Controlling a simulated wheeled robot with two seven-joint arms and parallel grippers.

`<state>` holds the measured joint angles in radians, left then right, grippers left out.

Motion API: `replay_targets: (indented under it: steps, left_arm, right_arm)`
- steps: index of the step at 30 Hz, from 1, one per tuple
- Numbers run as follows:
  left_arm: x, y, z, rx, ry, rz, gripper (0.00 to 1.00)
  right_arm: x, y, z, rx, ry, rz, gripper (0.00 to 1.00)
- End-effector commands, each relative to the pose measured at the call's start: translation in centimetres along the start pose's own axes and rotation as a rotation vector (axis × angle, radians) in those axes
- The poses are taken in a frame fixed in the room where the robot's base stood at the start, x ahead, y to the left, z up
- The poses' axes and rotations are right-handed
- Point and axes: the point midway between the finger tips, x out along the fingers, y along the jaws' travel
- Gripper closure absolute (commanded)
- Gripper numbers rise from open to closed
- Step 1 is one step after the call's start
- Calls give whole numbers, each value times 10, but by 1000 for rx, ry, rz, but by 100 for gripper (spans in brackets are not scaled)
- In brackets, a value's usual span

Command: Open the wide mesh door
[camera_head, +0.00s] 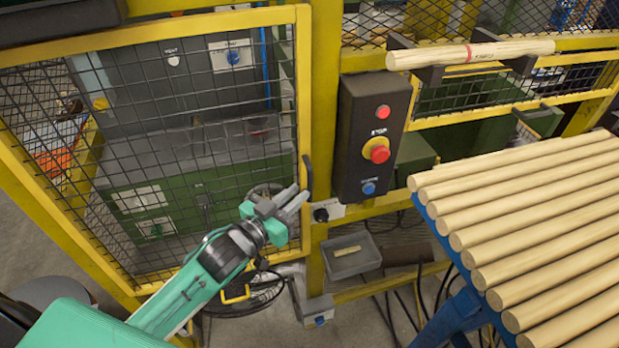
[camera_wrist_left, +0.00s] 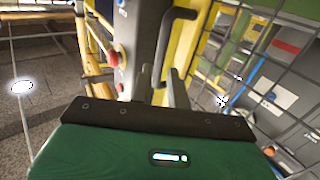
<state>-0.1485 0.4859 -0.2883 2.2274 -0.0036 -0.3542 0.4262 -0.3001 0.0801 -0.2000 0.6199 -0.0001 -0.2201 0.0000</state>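The wide mesh door (camera_head: 150,34) has a yellow frame and black wire mesh and fills the left of the head view. It looks closed against the yellow post (camera_head: 325,50). Its black handle (camera_head: 308,176) is upright on the door's right edge; it also shows in the left wrist view (camera_wrist_left: 165,45). My left gripper (camera_head: 294,200) is just left of and slightly below the handle, its two grey fingers apart. In the left wrist view the handle lines up between the fingers (camera_wrist_left: 161,85); I cannot tell whether they touch it. My right gripper is not in view.
A dark control box (camera_head: 357,165) with a red stop button (camera_head: 377,150) hangs right of the handle. A grey latch block (camera_head: 328,210) sits below it. Wooden rods (camera_head: 530,200) lie on a blue rack at right. A grey bin (camera_head: 350,257) stands low behind.

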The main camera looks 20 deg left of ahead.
Motion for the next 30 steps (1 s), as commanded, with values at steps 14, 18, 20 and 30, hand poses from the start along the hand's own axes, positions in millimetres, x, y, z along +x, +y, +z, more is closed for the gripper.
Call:
replay_targets:
  steps: [14, 18, 20, 30]
  left_arm:
    - [52, 0, 0, 0, 0, 0, 83]
    - [54, 0, 0, 0, 0, 0, 83]
    - [54, 0, 0, 0, 0, 0, 83]
    - [53, 0, 0, 0, 0, 0, 100]
  right_arm:
    - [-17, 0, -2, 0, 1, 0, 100]
    - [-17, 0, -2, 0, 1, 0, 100]
    - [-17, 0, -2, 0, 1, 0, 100]
    - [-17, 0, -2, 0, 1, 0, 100]
